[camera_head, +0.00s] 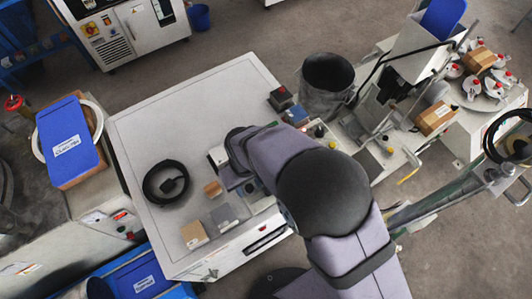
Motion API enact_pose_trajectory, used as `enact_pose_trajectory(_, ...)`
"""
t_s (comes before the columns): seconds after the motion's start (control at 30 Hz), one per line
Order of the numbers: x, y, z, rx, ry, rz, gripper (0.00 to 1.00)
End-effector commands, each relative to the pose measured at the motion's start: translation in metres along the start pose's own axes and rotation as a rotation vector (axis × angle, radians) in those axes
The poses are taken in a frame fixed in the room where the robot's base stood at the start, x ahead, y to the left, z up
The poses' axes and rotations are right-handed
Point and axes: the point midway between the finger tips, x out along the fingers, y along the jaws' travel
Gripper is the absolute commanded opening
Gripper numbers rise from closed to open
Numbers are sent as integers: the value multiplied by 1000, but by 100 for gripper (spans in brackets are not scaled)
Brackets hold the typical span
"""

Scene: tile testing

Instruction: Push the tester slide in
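The tester looks to be the small light-grey unit with a bluish panel (256,196) on the white table, partly covered by my arm. Its slide cannot be made out clearly; a whitish block (218,156) shows just left of my arm's end and may be part of the tester. My arm reaches in from the lower right, over the table. My gripper (232,178) is at the arm's far end, close above or beside the tester. Its fingers are hidden or too small to tell, as is any contact with the slide.
The white table (165,110) has clear room at its back left. A black cable coil (167,182), a wooden block (213,189), a cardboard-coloured box (194,234) and a grey block (224,217) lie left of the tester. A dark bin (326,82) stands right of the table.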

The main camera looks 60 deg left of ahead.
Motion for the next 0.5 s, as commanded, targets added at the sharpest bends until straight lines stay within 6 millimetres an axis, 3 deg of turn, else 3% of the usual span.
enact_pose_trajectory(0.1, 0, 0, 0, 0, 0, 0, 38)
enact_pose_trajectory(0.27, 0, 0, 0, 0, 0, 0, 4)
enact_pose_trajectory(0.5, 0, 0, 0, 0, -1, 0, 4)
